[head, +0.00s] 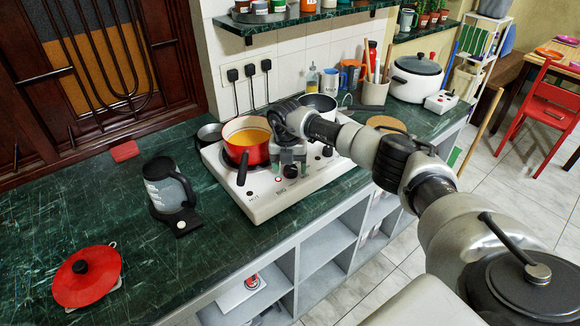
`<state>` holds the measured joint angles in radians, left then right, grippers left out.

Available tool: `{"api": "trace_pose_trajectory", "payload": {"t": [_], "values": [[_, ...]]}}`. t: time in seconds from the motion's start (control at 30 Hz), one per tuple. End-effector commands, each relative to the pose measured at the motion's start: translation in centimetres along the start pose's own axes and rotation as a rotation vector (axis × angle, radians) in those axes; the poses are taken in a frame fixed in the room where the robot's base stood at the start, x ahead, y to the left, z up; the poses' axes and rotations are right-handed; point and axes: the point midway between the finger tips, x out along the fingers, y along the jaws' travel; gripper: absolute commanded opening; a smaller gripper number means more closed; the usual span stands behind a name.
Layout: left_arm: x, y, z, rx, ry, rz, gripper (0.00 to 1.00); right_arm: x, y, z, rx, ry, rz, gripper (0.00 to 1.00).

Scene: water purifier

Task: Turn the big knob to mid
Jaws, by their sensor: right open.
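The white two-burner hotplate (262,206) stands on the green counter. Its front panel carries a black knob (291,172) with lettering that seems to read "BIG" near it. Another black knob (327,151) is farther right on the panel, and a small red light (278,179) is beside the first knob. My right gripper (289,159) points down just above and behind the first knob, with its fingers apart. I cannot tell whether the fingers touch the knob, and the knob's pointer is too small to read. My left gripper is not in view.
A red pot (247,152) with orange liquid sits on the left burner, its black handle towards the front. A dark pan (318,104) is behind my right arm.

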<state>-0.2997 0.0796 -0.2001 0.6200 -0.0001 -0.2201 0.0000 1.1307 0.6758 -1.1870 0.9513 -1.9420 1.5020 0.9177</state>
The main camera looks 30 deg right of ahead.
Motion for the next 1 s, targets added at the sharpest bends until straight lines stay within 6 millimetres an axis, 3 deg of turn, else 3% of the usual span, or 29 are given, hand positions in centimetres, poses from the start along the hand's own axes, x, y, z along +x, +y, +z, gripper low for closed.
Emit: {"api": "trace_pose_trajectory", "payload": {"t": [0.53, 0.7, 1.0], "values": [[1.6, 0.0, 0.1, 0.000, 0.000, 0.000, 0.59, -9.4, 0.0, 0.1, 0.001, -0.003, 0.003, 0.69], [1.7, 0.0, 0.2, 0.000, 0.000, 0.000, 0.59, -10.4, -0.1, 0.1, 0.001, -0.002, 0.001, 0.69], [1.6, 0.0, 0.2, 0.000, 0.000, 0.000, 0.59, -10.5, -0.1, 0.1, 0.001, -0.001, 0.001, 0.69]]}}
